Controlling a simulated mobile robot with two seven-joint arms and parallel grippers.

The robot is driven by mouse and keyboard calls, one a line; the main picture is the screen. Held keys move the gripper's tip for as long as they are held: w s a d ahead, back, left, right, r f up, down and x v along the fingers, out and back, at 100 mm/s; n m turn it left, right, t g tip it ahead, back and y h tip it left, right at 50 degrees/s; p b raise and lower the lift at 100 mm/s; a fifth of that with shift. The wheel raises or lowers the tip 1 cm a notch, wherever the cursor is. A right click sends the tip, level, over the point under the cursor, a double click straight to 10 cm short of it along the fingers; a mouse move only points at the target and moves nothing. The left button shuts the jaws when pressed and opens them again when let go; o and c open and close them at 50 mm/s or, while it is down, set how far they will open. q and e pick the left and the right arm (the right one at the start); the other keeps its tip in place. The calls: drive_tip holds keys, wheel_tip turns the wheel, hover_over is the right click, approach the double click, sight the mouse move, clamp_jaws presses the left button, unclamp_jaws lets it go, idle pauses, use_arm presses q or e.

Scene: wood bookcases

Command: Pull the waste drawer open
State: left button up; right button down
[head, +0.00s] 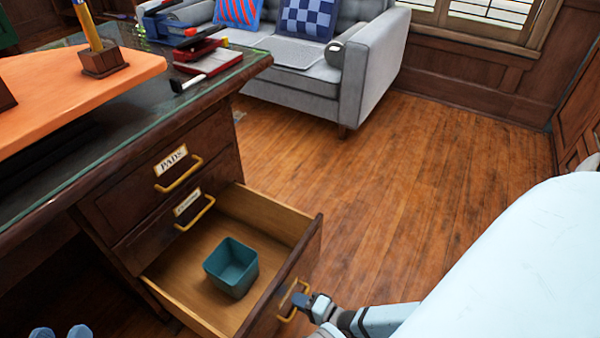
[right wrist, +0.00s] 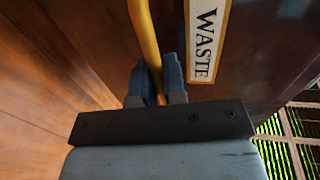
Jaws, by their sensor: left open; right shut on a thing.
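The waste drawer (head: 265,213) is the lowest drawer of the dark wood desk and stands pulled well out in the head view. Its front also shows in the right wrist view (right wrist: 240,60), with a label reading WASTE (right wrist: 206,40). My right gripper (head: 303,302) is shut on the drawer's yellow handle (head: 288,299); in the right wrist view the two blue fingers (right wrist: 156,78) sit on either side of the handle (right wrist: 143,35).
A teal square bin (head: 231,267) stands inside the drawer. The PADS drawer (head: 165,175) and another labelled drawer (head: 180,222) above are closed. The glass-edged desk top (head: 140,110) holds a stapler and a pencil holder. A grey sofa (head: 360,70) stands behind; wood floor (head: 400,190) is clear.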

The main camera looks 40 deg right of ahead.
drive_tip(key=shift+s+d, duration=0.1)
drive_tip(key=shift+s, duration=0.05)
drive_tip(key=c, duration=1.2)
unclamp_jaws()
